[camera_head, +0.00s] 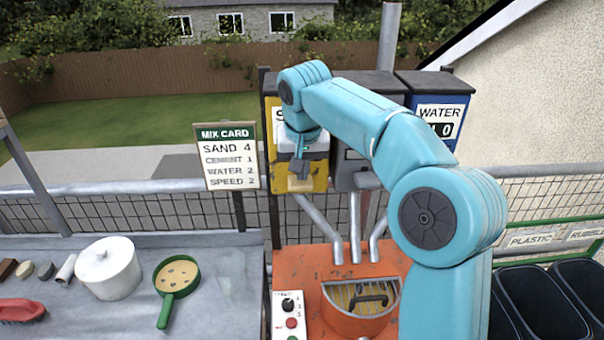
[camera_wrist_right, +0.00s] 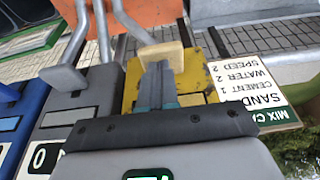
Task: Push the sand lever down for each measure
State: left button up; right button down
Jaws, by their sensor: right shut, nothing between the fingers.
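The yellow sand dispenser (camera_head: 320,172) stands at the back, mostly behind my right arm. Its pale yellow lever (camera_head: 300,185) sticks out at the front; the lever also shows in the right wrist view (camera_wrist_right: 160,53). My right gripper (camera_head: 300,172) is shut and empty, its fingertips pointing down at the lever. In the right wrist view the fingertips (camera_wrist_right: 158,68) reach the lever's near edge; I cannot tell whether they touch it. The mix card (camera_head: 228,157) reads sand 4, cement 1, water 2, speed 2. My left gripper is not in view.
A grey dispenser (camera_head: 345,165) and a blue water dispenser (camera_head: 440,105) showing 0 stand beside the sand one. Below, metal chutes (camera_head: 354,225) lead toward an orange mixer (camera_head: 335,310).

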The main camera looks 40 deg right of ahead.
aim_at(302, 186)
jog(key=shift+f, duration=0.3)
jog(key=shift+w+d+f, duration=0.1)
jog(key=shift+d+f, duration=0.05)
jog(key=shift+f, duration=0.05)
notch_tip(302, 186, down, 4)
jog(key=b, duration=0.3)
jog(key=shift+r, duration=0.15)
jog(key=shift+a, duration=0.25)
